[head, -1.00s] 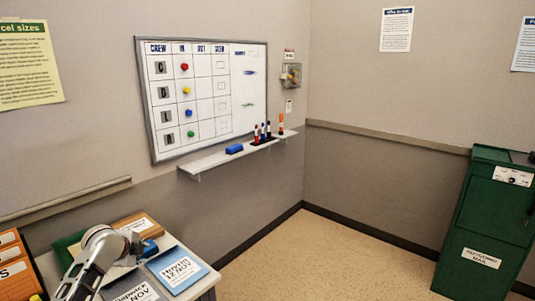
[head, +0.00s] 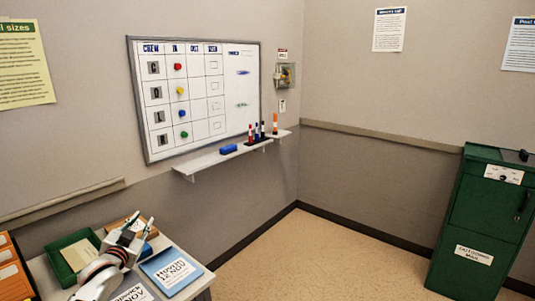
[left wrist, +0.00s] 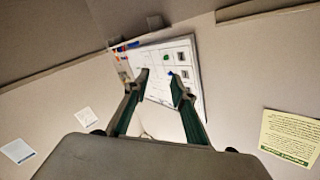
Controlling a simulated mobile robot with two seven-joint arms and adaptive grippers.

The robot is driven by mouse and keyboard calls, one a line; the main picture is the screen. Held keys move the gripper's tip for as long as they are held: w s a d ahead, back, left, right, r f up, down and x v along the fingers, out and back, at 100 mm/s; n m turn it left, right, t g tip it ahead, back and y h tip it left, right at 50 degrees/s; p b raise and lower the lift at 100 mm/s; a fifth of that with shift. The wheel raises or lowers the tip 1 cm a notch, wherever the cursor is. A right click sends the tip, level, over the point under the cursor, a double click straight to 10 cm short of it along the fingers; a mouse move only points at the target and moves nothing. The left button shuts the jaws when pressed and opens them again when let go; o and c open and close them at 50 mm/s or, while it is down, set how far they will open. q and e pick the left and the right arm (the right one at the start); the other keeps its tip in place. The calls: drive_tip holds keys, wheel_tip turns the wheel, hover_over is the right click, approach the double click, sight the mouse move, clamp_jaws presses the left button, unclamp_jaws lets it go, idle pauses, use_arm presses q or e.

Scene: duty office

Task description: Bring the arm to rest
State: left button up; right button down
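My left gripper (head: 143,222) shows at the lower left of the head view, above the small table, pointing up and to the right. In the left wrist view its two fingers (left wrist: 159,82) stand apart with nothing between them, and the whiteboard shows beyond them. My left arm covers part of the table and some papers on it. My right gripper is in neither view.
The table (head: 198,280) bears a green tray (head: 62,268), a blue-edged sheet (head: 171,271) and other papers. The whiteboard (head: 233,115) and its marker shelf (head: 205,163) are on the wall. A green mail cabinet (head: 475,220) stands right. The middle floor is clear.

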use_arm(q)
drive_tip(key=s+d+f+g+h, duration=0.1)
drive_tip(key=s+d+f, duration=0.25)
drive_tip(key=f, duration=0.25)
drive_tip(key=s+d+f+g, duration=0.1)
drive_tip(key=s+d+f, duration=0.2)
drive_tip(key=s+f, duration=0.25)
drive_tip(key=s+d+f+g+h, duration=0.1)
drive_tip(key=s+d+f, duration=0.3)
drive_tip(key=s, duration=0.7)
drive_tip(key=s+d+f+g, duration=0.2)
drive_tip(key=s+d+f, duration=0.3)
drive_tip(key=s+f, duration=0.3)
drive_tip(key=s+d+f+g+h, duration=0.1)
drive_tip(key=s+d+f, duration=0.3)
drive_tip(key=s, duration=1.1)
wheel_tip(320, 180, down, 2)
drive_tip(key=shift+s+d+f+n+h, duration=0.15)
drive_tip(key=shift+s+d+n+h, duration=0.15)
drive_tip(key=shift+s, duration=0.1)
drive_tip(key=shift+a, duration=0.1)
